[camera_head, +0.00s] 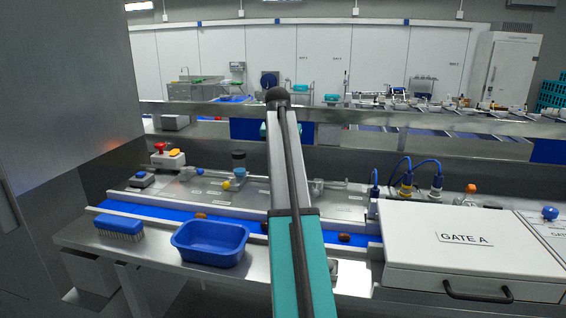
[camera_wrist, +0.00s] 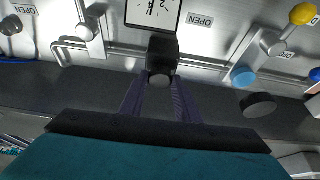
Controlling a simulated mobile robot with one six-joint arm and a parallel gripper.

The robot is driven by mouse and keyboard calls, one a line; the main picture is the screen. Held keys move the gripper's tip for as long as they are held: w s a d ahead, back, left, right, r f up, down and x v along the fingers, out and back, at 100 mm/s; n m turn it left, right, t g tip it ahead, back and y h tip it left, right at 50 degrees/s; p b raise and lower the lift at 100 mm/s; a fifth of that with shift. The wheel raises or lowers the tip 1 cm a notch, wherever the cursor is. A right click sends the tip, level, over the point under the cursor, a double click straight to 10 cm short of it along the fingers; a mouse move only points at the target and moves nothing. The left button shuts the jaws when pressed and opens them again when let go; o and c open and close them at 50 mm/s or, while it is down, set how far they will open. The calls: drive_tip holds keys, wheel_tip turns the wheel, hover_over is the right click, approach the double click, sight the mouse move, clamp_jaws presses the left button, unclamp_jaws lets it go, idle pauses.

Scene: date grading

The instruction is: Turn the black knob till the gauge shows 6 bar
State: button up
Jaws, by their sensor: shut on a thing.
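The black knob (camera_wrist: 162,52) is in the upper middle of the wrist view, on a metal panel. My gripper (camera_wrist: 161,80) is shut on it, with one dark finger on each side. The gauge (camera_wrist: 151,14) is just beyond the knob, a white square face cut off by the top edge. A dark needle and a few numerals show on it, turned about in this view; the pressure cannot be read from what is visible. In the head view my arm stands in front, and the gripper, knob and gauge cannot be made out.
A yellow knob (camera_wrist: 303,14), a blue cap (camera_wrist: 242,76) and a black disc (camera_wrist: 258,104) are to the right of the gripper. A metal lever valve (camera_wrist: 88,32) is to its left. A blue tub (camera_head: 209,244) and brush (camera_head: 120,228) are on the bench before the blue belt (camera_head: 160,212).

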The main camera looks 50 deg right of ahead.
drive_tip(key=m+g, duration=0.1)
drive_tip(key=m, duration=0.2)
drive_tip(key=shift+w+m+h+b, duration=0.1)
drive_tip(key=shift+m+h+b, duration=0.2)
drive_tip(key=shift+m+b, duration=0.1)
drive_tip(key=shift+m+g+b, duration=0.35)
drive_tip(key=shift+m+g, duration=0.65)
drive_tip(key=shift+m, duration=0.8)
drive_tip(key=o, duration=1)
drive_tip(key=shift+d, duration=0.1)
drive_tip(key=shift+o, duration=0.2)
drive_tip(key=shift+w+r, duration=0.1)
drive_tip(key=shift+r, duration=0.05)
